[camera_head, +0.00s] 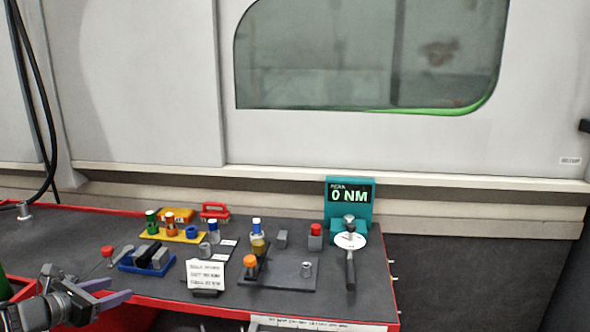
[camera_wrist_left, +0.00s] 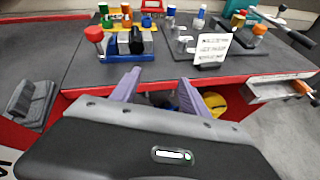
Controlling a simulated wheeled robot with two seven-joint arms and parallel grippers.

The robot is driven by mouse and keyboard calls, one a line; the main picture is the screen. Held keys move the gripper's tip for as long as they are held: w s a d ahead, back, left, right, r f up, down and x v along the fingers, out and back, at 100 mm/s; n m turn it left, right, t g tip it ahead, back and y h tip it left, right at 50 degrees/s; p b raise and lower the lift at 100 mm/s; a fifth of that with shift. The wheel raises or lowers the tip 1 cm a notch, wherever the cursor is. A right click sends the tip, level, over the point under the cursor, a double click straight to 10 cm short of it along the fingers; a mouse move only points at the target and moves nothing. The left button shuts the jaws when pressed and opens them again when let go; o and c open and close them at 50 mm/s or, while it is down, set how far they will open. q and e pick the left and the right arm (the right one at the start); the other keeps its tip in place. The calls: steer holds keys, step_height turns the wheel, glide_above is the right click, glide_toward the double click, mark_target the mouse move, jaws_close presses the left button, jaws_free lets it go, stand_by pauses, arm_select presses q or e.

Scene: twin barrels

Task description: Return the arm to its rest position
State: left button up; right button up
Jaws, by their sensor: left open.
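My left arm comes in at the lower left of the head view. Its gripper (camera_head: 112,292) is open and empty, with purple fingers in front of the table's red front edge. In the left wrist view the two purple fingers (camera_wrist_left: 158,92) are spread apart, with nothing between them. Beyond the fingertips lies the front edge of the dark tabletop (camera_wrist_left: 160,68). My right gripper does not show in either view.
The red-edged table (camera_head: 290,220) bears a blue tray (camera_head: 128,265) with dark blocks, a yellow rack (camera_head: 165,234), a white sign (camera_head: 206,275), an orange-capped piece (camera_head: 250,261) and a teal display reading 0 NM (camera_head: 349,195). A yellow item (camera_wrist_left: 214,103) shows below the table edge.

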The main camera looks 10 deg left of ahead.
arm_select(q)
steer(key=s+d+f+m+g+y, duration=0.1)
steer(key=s+f+m+g, duration=0.25)
steer(key=f, duration=0.55)
steer(key=s+d+f+m+g+y, duration=0.1)
steer(key=s+f+m+g, duration=0.2)
steer(key=f, duration=0.6)
steer(key=s+d+f+m+g, duration=0.1)
steer(key=s+d+f+m, duration=0.2)
steer(key=d+f+m, duration=0.4)
steer(key=s+d+f+m+g, duration=0.25)
steer(key=d+f+m, duration=0.25)
steer(key=d+f, duration=0.35)
steer(key=s+d+f+m+g+h, duration=0.15)
steer(key=s+d+m, duration=0.3)
steer(key=d, duration=0.45)
steer(key=s+d+f+m+h, duration=0.1)
steer(key=s+d+f+m, duration=0.15)
steer(key=s+d, duration=0.5)
steer(key=s+d+f+m+g+h, duration=0.1)
steer(key=s+d+m, duration=0.35)
steer(key=d, duration=0.55)
step_height(320, 180, up, 12)
steer(key=d+p, duration=0.1)
steer(key=p, duration=1.1)
steer(key=shift+w, duration=0.35)
